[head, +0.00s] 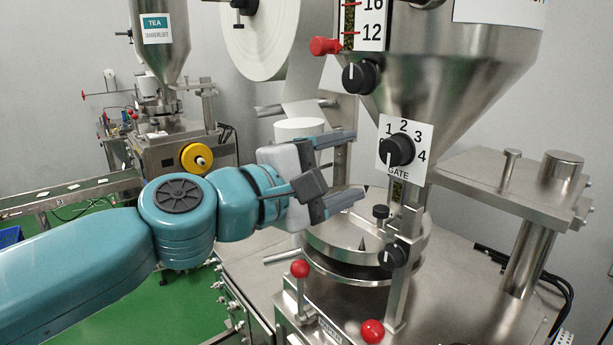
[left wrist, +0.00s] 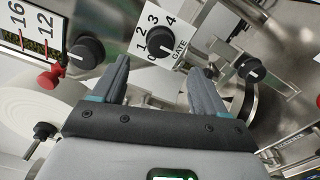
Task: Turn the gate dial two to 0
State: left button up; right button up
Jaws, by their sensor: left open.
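The gate dial (head: 397,151) is a black knob on a white plate marked 1 to 4 and GATE, on the steel hopper machine. In the left wrist view the dial (left wrist: 160,46) shows beyond my fingertips, with a 0 at the lower left of its scale. Its white pointer mark looks turned to the lower left, near the 0. My left gripper (head: 356,166) is open and empty, to the left of the dial in the head view and apart from it. In the left wrist view the gripper's fingers (left wrist: 160,68) spread to either side below the dial.
Another black knob (head: 360,77) and a red lever (head: 325,46) sit above by a 12–16 scale. A lower black knob (head: 393,255) and red ball handles (head: 372,331) are below. A paper roll (head: 262,38) hangs behind. A second tea machine (head: 160,125) stands farther back left.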

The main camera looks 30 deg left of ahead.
pick_arm(q)
jog(key=v, duration=0.6)
jog(key=shift+s, duration=0.2)
jog(key=shift+w+f, duration=0.1)
